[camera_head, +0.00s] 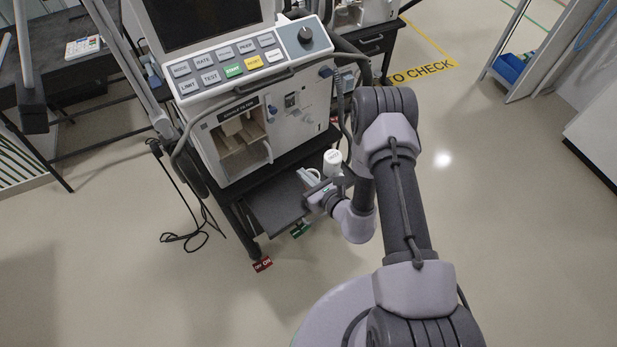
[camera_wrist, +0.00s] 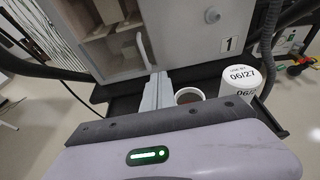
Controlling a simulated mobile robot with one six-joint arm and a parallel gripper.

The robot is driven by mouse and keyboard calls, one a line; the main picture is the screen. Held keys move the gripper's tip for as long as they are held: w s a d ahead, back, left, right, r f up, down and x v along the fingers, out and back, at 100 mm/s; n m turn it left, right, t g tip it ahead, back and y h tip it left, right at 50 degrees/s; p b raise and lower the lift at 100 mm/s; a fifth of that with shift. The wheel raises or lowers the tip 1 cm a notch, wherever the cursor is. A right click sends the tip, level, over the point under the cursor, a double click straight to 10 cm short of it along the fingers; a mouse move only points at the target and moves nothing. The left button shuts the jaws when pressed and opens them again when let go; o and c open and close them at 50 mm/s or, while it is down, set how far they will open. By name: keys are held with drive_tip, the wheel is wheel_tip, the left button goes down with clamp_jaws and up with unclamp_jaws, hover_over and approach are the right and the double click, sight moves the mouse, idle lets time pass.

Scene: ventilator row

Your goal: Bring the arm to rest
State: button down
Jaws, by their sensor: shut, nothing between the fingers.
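My arm reaches from the bottom right of the head view and bends down toward the ventilator (camera_head: 235,95). My gripper (camera_head: 306,178) is above the dark pull-out shelf (camera_head: 272,208) low on the ventilator's front. In the wrist view my gripper (camera_wrist: 157,90) shows two pale fingers shut together with nothing between them. A white cup (camera_wrist: 189,95) with a dark inside stands just right of the fingers. A white container (camera_wrist: 241,76) labelled 06/27 stands farther right, and it also shows in the head view (camera_head: 332,161). I cannot tell if the fingers touch the cup.
The ventilator's open compartment (camera_head: 240,142) is in front of my gripper. Red (camera_head: 262,264) and green (camera_head: 299,229) tags sit at its feet. A black cable (camera_head: 190,238) lies on the floor at left. The floor at right is clear, toward a yellow floor marking (camera_head: 422,71).

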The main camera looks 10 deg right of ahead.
drive_tip(key=s+a+r+n+g+y, duration=0.1)
drive_tip(key=a+r+n+g+y, duration=0.2)
drive_tip(key=r, duration=0.7)
drive_tip(key=s+a+r+n+g+y, duration=0.15)
drive_tip(key=a+r+n+y, duration=0.3)
drive_tip(key=r, duration=0.55)
drive_tip(key=s+a+r+n+g, duration=0.4)
drive_tip(key=s+r+n+g, duration=0.3)
drive_tip(key=s+r+n, duration=0.3)
drive_tip(key=s+d+r+n+h, duration=0.2)
drive_tip(key=s+h, duration=0.1)
drive_tip(key=s, duration=0.2)
drive_tip(key=s+d+r+n+h, duration=0.2)
drive_tip(key=s+r+n+h, duration=0.1)
drive_tip(key=s, duration=0.2)
drive_tip(key=s+d+r+n+t+h, duration=0.1)
drive_tip(key=s+d+r+t+h, duration=0.1)
drive_tip(key=d, duration=0.3)
drive_tip(key=s+d+r+n+t+h, duration=0.1)
drive_tip(key=d+r+n+t+h, duration=0.1)
drive_tip(key=d+h, duration=0.2)
drive_tip(key=d, duration=0.2)
drive_tip(key=shift+s+d, duration=0.3)
drive_tip(key=shift+s, duration=0.1)
drive_tip(key=shift+n+t, duration=0.25)
